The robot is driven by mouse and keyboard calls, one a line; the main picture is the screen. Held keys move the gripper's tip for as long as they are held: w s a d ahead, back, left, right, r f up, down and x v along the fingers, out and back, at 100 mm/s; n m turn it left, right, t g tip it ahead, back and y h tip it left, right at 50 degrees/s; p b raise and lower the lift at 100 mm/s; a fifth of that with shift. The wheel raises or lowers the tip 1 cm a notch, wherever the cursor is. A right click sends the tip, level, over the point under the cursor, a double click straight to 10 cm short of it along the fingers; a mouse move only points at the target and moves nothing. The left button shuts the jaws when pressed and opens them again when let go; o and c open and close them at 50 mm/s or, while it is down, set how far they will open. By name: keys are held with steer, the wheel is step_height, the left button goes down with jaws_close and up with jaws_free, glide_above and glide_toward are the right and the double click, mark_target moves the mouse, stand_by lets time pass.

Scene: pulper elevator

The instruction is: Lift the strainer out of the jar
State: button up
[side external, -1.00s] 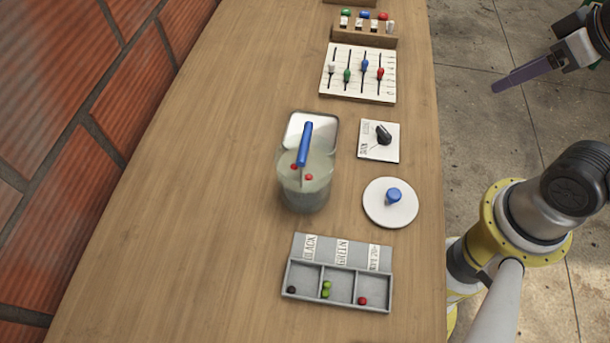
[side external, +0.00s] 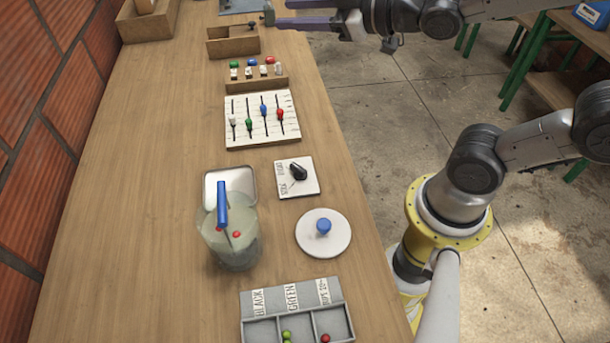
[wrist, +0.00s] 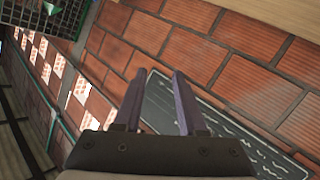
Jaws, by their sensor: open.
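The glass jar (side external: 233,252) stands on the wooden table, left of the white disc, and holds cloudy liquid. The strainer shows as a blue handle (side external: 222,203) rising upright out of the jar; its lower part is hidden in the liquid. Red berries (side external: 236,234) float near the surface. My gripper (side external: 276,16) is far from the jar, at the table's far right end in the side view. Its two purple fingers are apart with nothing between them, as the wrist view (wrist: 160,85) also shows.
A metal tray (side external: 209,180) sits behind the jar. A white disc with a blue knob (side external: 340,236), a dial card (side external: 311,186), a slider board (side external: 291,133) and a sorting box (side external: 297,329) line the right side. The table's left half is clear.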

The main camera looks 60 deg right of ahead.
steer(key=w+a+f+n+y, duration=0.2)
steer(key=a+f+n+y, duration=0.25)
steer(key=a, duration=0.25)
steer(key=g+y, duration=0.5)
steer(key=y, duration=0.4)
glide_toward(225, 231)
steer(key=v, duration=0.4)
steer(key=shift+w+n, duration=0.1)
steer(key=shift+n, duration=0.15)
steer(key=shift+a, duration=0.15)
steer(key=x, duration=1.3)
steer(key=shift+w+a+f, duration=0.1)
steer(key=shift+w+a, duration=0.1)
steer(key=shift+w, duration=0.1)
jaws_close()
